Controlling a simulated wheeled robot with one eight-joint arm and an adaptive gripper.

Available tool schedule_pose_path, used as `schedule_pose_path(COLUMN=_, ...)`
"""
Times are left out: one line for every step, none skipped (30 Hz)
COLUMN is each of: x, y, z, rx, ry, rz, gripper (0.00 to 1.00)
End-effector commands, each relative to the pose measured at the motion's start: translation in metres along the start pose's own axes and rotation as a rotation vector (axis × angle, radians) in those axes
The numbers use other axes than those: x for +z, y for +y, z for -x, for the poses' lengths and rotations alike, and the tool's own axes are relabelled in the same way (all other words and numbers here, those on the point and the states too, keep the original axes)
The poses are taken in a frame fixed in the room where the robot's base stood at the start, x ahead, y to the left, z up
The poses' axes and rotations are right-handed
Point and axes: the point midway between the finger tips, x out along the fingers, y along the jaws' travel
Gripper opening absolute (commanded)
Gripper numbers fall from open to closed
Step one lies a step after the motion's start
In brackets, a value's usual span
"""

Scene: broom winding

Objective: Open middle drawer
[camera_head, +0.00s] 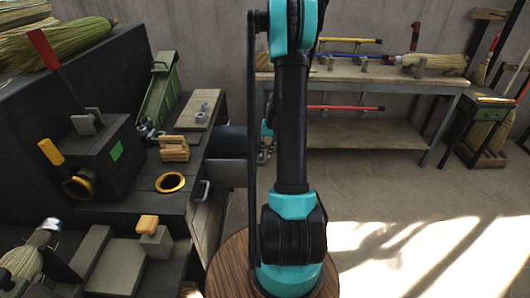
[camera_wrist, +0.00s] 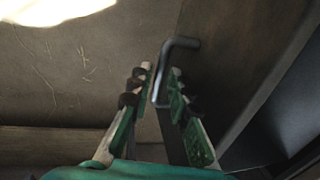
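In the wrist view, a grey bent-bar handle (camera_wrist: 161,86) stands out from a dark brown drawer front (camera_wrist: 232,55). My gripper (camera_wrist: 157,78) has its green fingers apart, one on each side of the bar. The bar lies nearer the right finger; I cannot tell whether they touch. Which drawer this handle belongs to cannot be told from this view. In the head view, a grey handle (camera_head: 203,190) shows on the right side of the dark workbench (camera_head: 150,205). My arm hides most of the area around my gripper there.
The workbench top holds a yellow ring (camera_head: 170,182), a wooden block piece (camera_head: 174,148) and a green metal part (camera_head: 159,90). A second table (camera_head: 430,82) with broom parts stands at the back wall. The floor at the right is clear.

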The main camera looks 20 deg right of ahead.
Motion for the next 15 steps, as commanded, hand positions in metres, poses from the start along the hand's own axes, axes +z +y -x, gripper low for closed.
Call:
schedule_pose_path(x=0.000, y=0.000, z=0.000, rx=0.000, ry=0.000, rz=0.000, gripper=0.28)
schedule_pose_path(x=0.000, y=0.000, z=0.000, rx=0.000, ry=0.000, rz=0.000, gripper=0.31)
schedule_pose_path(x=0.000, y=0.000, z=0.000, rx=0.000, ry=0.000, rz=0.000, gripper=0.31)
schedule_pose_path(x=0.000, y=0.000, z=0.000, rx=0.000, ry=0.000, rz=0.000, gripper=0.31)
schedule_pose_path(x=0.000, y=0.000, z=0.000, rx=0.000, ry=0.000, rz=0.000, gripper=0.31)
schedule_pose_path(x=0.000, y=0.000, z=0.000, rx=0.000, ry=0.000, rz=0.000, gripper=0.31)
schedule_pose_path(x=0.000, y=0.000, z=0.000, rx=0.000, ry=0.000, rz=0.000, gripper=0.31)
schedule_pose_path(x=0.000, y=0.000, z=0.000, rx=0.000, ry=0.000, rz=0.000, gripper=0.31)
schedule_pose_path(x=0.000, y=0.000, z=0.000, rx=0.000, ry=0.000, rz=0.000, gripper=0.31)
schedule_pose_path(x=0.000, y=0.000, z=0.000, rx=0.000, ry=0.000, rz=0.000, gripper=0.31)
schedule_pose_path(x=0.000, y=0.000, z=0.001, rx=0.000, ry=0.000, rz=0.000, gripper=0.31)
schedule_pose_path(x=0.000, y=0.000, z=0.002, rx=0.000, ry=0.000, rz=0.000, gripper=0.31)
schedule_pose_path(x=0.000, y=0.000, z=0.004, rx=0.000, ry=0.000, rz=0.000, gripper=0.31)
schedule_pose_path(x=0.000, y=0.000, z=0.006, rx=0.000, ry=0.000, rz=0.000, gripper=0.31)
schedule_pose_path(x=0.000, y=0.000, z=0.010, rx=0.000, ry=0.000, rz=0.000, gripper=0.31)
